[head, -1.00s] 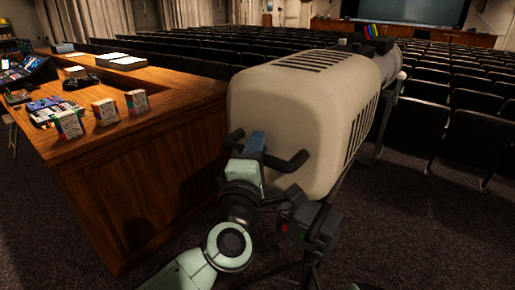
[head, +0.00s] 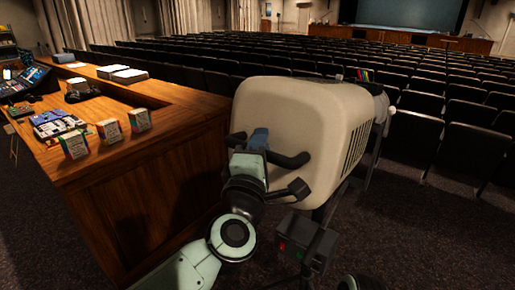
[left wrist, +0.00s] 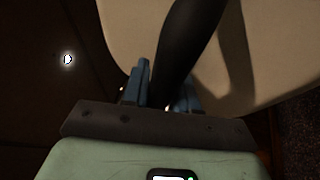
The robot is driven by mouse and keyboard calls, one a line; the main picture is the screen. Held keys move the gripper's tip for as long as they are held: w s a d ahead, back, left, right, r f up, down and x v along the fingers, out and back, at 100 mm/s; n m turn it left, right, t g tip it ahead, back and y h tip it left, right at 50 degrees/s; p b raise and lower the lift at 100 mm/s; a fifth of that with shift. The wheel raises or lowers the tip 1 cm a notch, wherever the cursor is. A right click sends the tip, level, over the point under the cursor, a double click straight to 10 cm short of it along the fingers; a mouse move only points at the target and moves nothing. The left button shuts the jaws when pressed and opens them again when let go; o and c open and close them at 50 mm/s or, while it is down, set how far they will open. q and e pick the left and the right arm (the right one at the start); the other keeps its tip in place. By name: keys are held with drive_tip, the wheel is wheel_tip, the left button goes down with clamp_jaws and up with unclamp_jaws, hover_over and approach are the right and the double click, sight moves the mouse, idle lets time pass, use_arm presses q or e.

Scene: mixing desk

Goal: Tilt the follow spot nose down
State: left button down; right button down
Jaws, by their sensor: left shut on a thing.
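The follow spot (head: 300,115) is a large cream housing on a stand, its rear toward me and its nose pointing away over the seats. A black handle bar (head: 288,160) crosses its rear face. My left gripper (head: 259,141), with blue fingers, is shut on this handle. In the left wrist view, the dark handle (left wrist: 192,40) runs between the blue fingers (left wrist: 165,90), with the cream housing behind. The nose is mostly hidden behind the housing. My right gripper is not in view.
A wooden desk (head: 150,165) stands close on the left, bearing small boxes (head: 109,131), consoles and papers. Rows of dark seats (head: 440,135) fill the space beyond and right. A dark control box (head: 298,240) with red and green lights sits below the housing.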

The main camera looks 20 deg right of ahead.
use_arm(q)
drive_tip(key=shift+s+r, duration=0.1)
drive_tip(key=shift+r, duration=0.4)
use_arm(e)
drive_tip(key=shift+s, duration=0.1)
use_arm(q)
drive_tip(key=c, duration=1.2)
unclamp_jaws()
drive_tip(key=shift+c, duration=0.2)
drive_tip(key=shift+f, duration=0.1)
